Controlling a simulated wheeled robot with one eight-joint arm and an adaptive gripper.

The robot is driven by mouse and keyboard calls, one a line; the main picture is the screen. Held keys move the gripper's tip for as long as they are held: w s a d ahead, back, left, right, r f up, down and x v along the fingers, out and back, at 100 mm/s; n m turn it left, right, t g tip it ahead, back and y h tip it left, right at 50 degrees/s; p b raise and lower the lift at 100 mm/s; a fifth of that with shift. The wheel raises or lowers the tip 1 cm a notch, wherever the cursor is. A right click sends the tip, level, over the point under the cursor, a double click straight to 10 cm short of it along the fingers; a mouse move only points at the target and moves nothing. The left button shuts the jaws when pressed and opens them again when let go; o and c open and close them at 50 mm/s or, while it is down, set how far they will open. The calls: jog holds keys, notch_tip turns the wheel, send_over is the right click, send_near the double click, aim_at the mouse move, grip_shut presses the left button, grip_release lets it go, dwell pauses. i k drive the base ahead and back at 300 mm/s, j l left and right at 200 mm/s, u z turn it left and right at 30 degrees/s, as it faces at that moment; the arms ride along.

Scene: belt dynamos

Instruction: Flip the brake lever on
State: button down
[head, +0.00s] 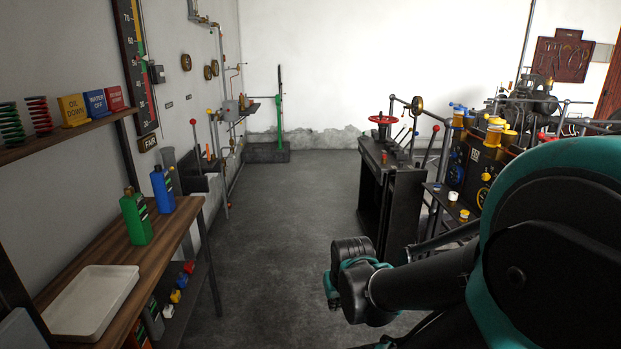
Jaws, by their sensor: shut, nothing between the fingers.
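No lever in the head view can be read as marked for the brake, so I cannot tell which one it is. Several thin levers (400,136) stand on top of a dark cabinet (395,172) right of the middle, beside a red handwheel (383,119). A tall green lever (280,108) stands upright on a dark block by the back wall. Levers with red knobs (194,122) stand along the left wall. My arm reaches in from the right, with its dark and teal joints low in the middle. My gripper's fingers do not show.
A wooden bench (172,225) at the left holds a green bottle (136,218), a blue bottle (163,190) and a pale tray (92,303). Dark machinery (478,165) with yellow caps stands at the right. The grey floor (290,215) between is clear.

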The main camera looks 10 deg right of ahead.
aim_at(436, 129)
jog(key=i+z, duration=0.4)
jog(key=i+j+z, duration=0.15)
jog(key=i+z, duration=0.3)
jog(key=i+j+z, duration=0.4)
jog(key=k+l, duration=0.05)
jog(key=l, duration=0.05)
